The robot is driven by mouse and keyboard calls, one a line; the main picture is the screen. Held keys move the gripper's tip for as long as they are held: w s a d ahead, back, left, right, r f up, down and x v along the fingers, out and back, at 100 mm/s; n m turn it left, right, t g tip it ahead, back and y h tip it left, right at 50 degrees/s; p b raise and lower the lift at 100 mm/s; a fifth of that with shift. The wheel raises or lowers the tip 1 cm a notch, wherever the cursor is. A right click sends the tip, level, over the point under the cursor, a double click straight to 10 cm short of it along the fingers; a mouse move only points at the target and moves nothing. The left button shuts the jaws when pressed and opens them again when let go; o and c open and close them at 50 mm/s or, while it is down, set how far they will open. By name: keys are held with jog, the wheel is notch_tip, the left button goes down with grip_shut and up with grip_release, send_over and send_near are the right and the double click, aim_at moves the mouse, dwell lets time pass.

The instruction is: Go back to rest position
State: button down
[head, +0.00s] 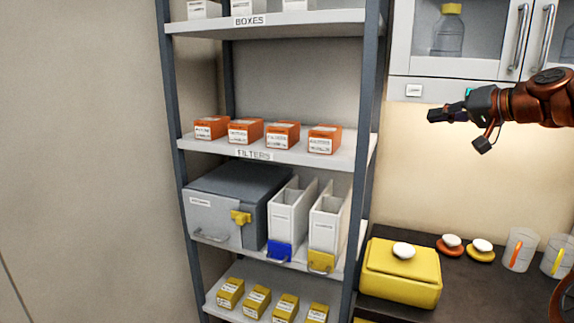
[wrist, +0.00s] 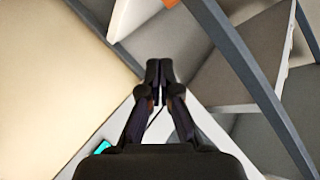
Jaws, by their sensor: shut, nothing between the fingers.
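My gripper (head: 440,115) is at the upper right of the head view, at the end of my copper-coloured arm. It points left, in front of the wall cabinet and the lit wall below it. In the wrist view my gripper (wrist: 159,70) is shut, its two dark fingertips together with nothing between them. It touches nothing that I can see.
A shelf rack (head: 366,170) stands left of my gripper, holding orange filter boxes (head: 283,134), a grey case (head: 215,205) and two white holders. A cabinet (head: 440,90) hangs behind my arm. Below, a dark counter (head: 462,285) carries a yellow box (head: 400,275) and beakers (head: 519,250).

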jog(key=s+a+f+n+g, duration=0.1)
jog(key=s+a+f+g, duration=0.2)
jog(key=a+f, duration=0.35)
jog(key=s+a+f+g, duration=0.2)
jog(key=s+a+f, duration=0.15)
jog(key=a, duration=0.55)
jog(key=s+a+f+n+g+h, duration=0.1)
jog(key=s+a+f+g+h, duration=0.15)
jog(key=s+a+f, duration=0.55)
jog(key=s+d+f+g+h, duration=0.1)
jog(key=s+d+f+g, duration=0.1)
jog(key=s+f, duration=0.4)
jog(key=s+d+f+g+h, duration=0.2)
jog(key=s+f, duration=0.5)
jog(key=s, duration=0.7)
jog(key=s+d+f+g+h+p, duration=0.1)
jog(key=s+d+f+g+h, duration=0.1)
jog(key=s+f, duration=0.5)
jog(key=s+d, duration=0.1)
jog(key=s, duration=0.2)
jog(key=shift+s+f, duration=0.15)
